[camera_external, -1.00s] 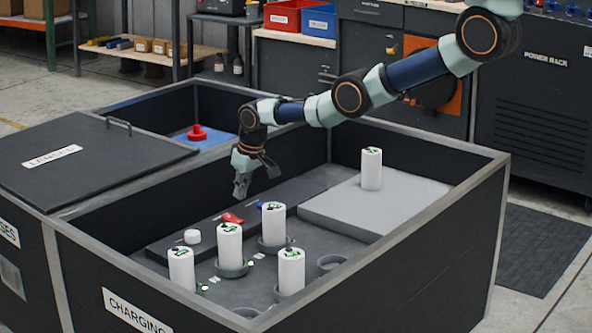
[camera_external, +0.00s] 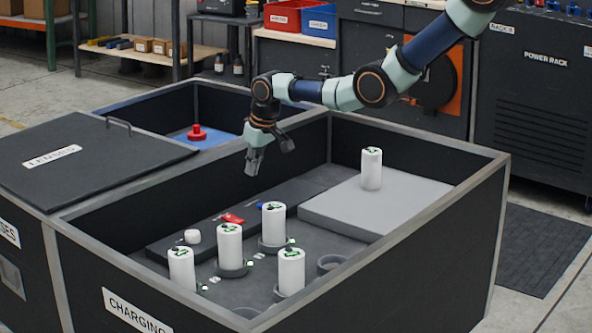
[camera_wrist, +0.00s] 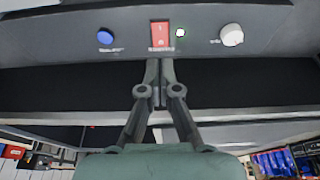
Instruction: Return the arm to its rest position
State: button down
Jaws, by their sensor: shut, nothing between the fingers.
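My arm reaches in from the upper right in the external view. My gripper (camera_external: 254,168) hangs above the back part of the charging tote (camera_external: 400,255), clear of everything in it. In the wrist view, my gripper (camera_wrist: 158,65) has its fingers together and empty. A dark control ledge below it carries a red rocker switch (camera_external: 232,218), a blue button (camera_external: 262,206) and a white knob (camera_external: 192,236). In the wrist view the red switch (camera_wrist: 160,34), the blue button (camera_wrist: 105,37), the white knob (camera_wrist: 232,35) and a small lit light (camera_wrist: 180,33) show beyond the fingertips.
Several white cylinders, such as this one (camera_external: 229,245), stand in round holders in the tote. Another white cylinder (camera_external: 371,169) stands on a grey raised block (camera_external: 345,212). A lidded compartment (camera_external: 80,165) is at left; a red knobbed object (camera_external: 197,133) lies in the back compartment.

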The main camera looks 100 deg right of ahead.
jog(key=w+a+r+n+t, duration=0.2)
jog(key=w+a+r, duration=0.4)
jog(key=a, duration=0.3)
jog(key=w+a+r+n+t, duration=0.2)
jog(key=w+a+r, duration=0.45)
jog(key=a, duration=0.25)
jog(key=s+a+r+n+t+y, duration=0.1)
jog(key=s+a+r+n+t, duration=0.3)
jog(key=a+r, duration=0.75)
jog(key=s+a+r+n+t+y, duration=0.1)
jog(key=s+a+r+n+t, duration=0.15)
jog(key=s+a+r, duration=0.8)
jog(key=w+a+r+p, duration=0.2)
jog(key=r+p, duration=1.6)
jog(key=p, duration=0.1)
jog(key=w+a+r+p, duration=0.2)
jog(key=r+p, duration=1.6)
jog(key=p, duration=0.1)
notch_tip(320, 180, down, 58)
jog(key=b, duration=5.8)
jog(key=shift+s+m, duration=0.15)
jog(key=shift+m, duration=0.2)
